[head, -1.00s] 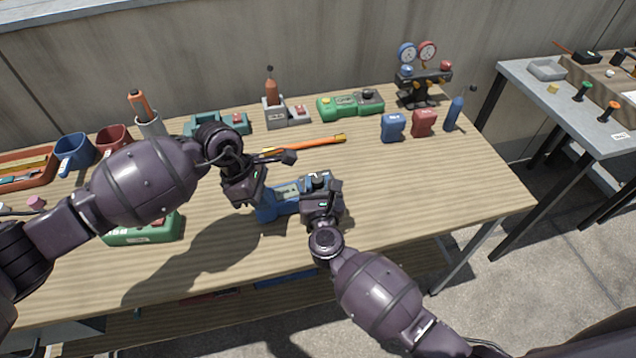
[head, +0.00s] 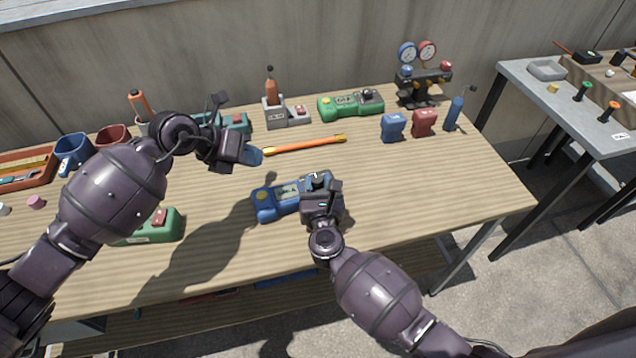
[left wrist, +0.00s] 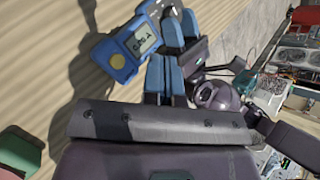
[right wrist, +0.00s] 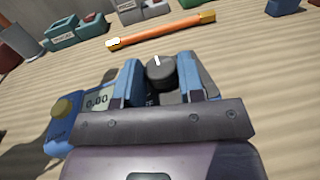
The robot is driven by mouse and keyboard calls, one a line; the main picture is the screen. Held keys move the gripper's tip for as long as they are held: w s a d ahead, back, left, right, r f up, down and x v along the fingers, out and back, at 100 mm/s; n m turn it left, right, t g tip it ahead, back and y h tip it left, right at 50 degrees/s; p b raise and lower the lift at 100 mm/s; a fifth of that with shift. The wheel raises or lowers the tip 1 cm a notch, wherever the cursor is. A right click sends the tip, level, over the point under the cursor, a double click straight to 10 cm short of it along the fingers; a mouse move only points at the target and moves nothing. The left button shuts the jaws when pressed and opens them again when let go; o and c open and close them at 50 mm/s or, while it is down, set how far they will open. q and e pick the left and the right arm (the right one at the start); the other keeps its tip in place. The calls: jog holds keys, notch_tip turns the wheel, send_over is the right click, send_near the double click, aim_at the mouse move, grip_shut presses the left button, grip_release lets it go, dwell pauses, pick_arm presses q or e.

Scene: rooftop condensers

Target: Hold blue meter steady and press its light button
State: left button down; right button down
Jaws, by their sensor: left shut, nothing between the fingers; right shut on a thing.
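The blue meter (head: 270,205) lies on the wooden bench, with a pale display (right wrist: 97,101), a black dial (right wrist: 160,73) and a round yellow button (right wrist: 62,108) at its left end. My right gripper (head: 320,190) is shut on the meter's dial end, with one finger on each side of the dial in the right wrist view. My left gripper (head: 256,155) is shut and empty, up and left of the meter in the head view and apart from it. The left wrist view also shows the meter (left wrist: 122,60), its yellow button uncovered.
An orange rod (head: 305,145) lies behind the meter. A green meter (head: 345,105) and a gauge manifold (head: 420,85) stand at the back. A blue pouch-like block (head: 392,127) and a red one (head: 424,123) stand right. A green box (head: 160,228) sits left. The front right bench is clear.

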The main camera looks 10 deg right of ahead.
aim_at(260, 193)
pick_arm(q)
jog(key=shift+f, duration=4.3)
jog(key=shift+f, duration=0.2)
jog(key=shift+f, duration=0.25)
jog(key=shift+r, duration=0.45)
jog(key=shift+r, duration=0.1)
jog(key=shift+r, duration=2.95)
